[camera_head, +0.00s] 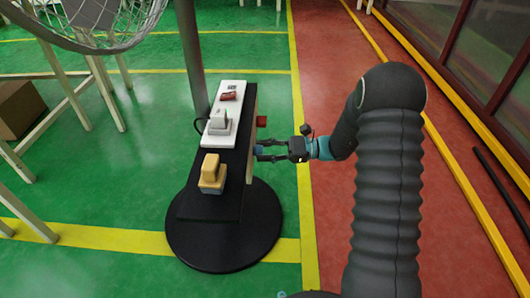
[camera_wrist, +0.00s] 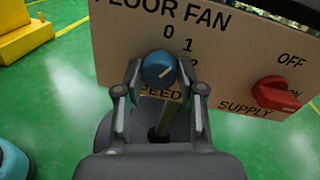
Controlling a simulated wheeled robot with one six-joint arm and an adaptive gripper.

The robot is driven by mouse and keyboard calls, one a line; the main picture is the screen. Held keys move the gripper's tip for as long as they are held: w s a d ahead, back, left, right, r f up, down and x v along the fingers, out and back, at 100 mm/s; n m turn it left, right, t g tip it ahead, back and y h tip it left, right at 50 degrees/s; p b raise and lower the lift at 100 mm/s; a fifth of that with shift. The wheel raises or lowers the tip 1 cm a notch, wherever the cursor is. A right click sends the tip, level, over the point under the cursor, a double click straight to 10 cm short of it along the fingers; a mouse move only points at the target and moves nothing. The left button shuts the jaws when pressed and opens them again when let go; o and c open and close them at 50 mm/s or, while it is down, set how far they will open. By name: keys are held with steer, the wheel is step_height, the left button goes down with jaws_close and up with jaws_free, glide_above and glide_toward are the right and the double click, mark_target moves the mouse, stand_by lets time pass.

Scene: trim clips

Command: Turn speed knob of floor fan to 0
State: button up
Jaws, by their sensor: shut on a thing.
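The blue speed knob (camera_wrist: 154,66) is on the wooden panel (camera_wrist: 115,35) lettered FLOOR FAN, above the partly covered word SPEED. A short pale line on the knob slants to the upper right, roughly toward the 1. The 0 and 1 show above and right of it; a lower digit is mostly hidden by a finger. My gripper (camera_wrist: 160,72) is shut on the knob, one finger on each side.
A white device (camera_head: 222,128) and a yellow one (camera_head: 212,173) sit on the stand. The fan cage (camera_head: 90,22) is at upper left. The red floor is open at right.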

steer(key=shift+n+b, duration=2.4)
steer(key=shift+n, duration=0.5)
steer(key=o, duration=1.1)
steer(key=shift+a, duration=0.1)
steer(key=shift+d, duration=0.2)
steer(key=d, duration=1.1)
steer(key=shift+w+d+r, duration=0.15)
steer(key=shift+d+r, duration=0.2)
